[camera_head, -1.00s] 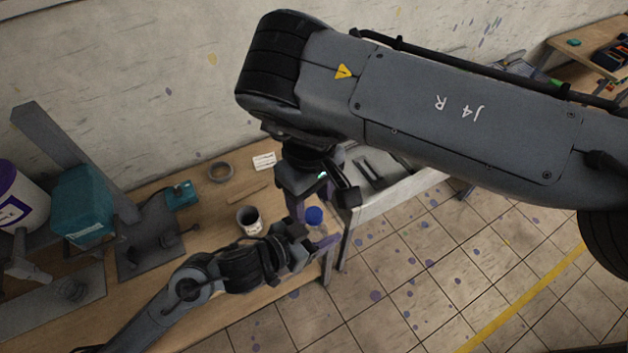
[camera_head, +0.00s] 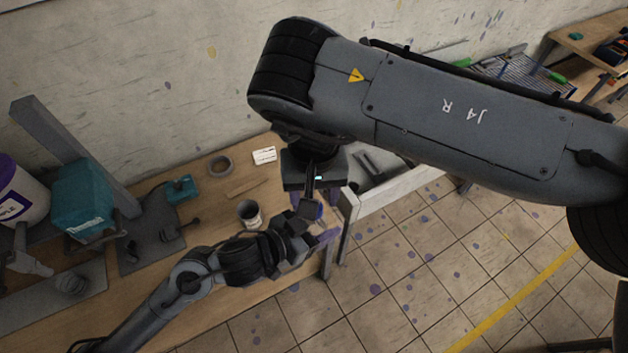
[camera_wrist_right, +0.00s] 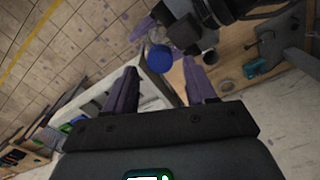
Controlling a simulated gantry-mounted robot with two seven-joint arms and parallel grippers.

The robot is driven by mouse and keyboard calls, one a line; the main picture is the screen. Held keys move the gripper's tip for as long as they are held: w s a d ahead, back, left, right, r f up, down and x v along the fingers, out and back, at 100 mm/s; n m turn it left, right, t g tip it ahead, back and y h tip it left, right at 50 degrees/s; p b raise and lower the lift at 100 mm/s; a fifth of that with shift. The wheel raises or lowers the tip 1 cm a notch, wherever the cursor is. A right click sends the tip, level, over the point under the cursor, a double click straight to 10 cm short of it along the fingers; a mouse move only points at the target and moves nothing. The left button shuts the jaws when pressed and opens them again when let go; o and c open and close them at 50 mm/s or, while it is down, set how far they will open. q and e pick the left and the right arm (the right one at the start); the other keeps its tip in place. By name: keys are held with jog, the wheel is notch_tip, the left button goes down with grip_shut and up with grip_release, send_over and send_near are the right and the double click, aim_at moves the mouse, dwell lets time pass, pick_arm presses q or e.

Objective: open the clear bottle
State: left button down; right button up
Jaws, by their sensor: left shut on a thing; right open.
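The bottle's blue cap (camera_head: 320,212) shows only as a small patch in the head view, mostly hidden by my right gripper. It shows clearly as a round blue cap in the right wrist view (camera_wrist_right: 159,57). My right gripper (camera_wrist_right: 160,88) points down at the cap. Its purple fingers are open and apart, with the cap beyond the gap between their tips.
A cup (camera_head: 249,213) stands left of the grippers on the wooden table (camera_head: 215,231). A white tray-like surface (camera_head: 395,189) is at the right, above tiled floor.

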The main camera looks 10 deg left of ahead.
aim_at(314, 225)
jog(key=shift+f, duration=1.5)
jog(key=shift+c, duration=0.3)
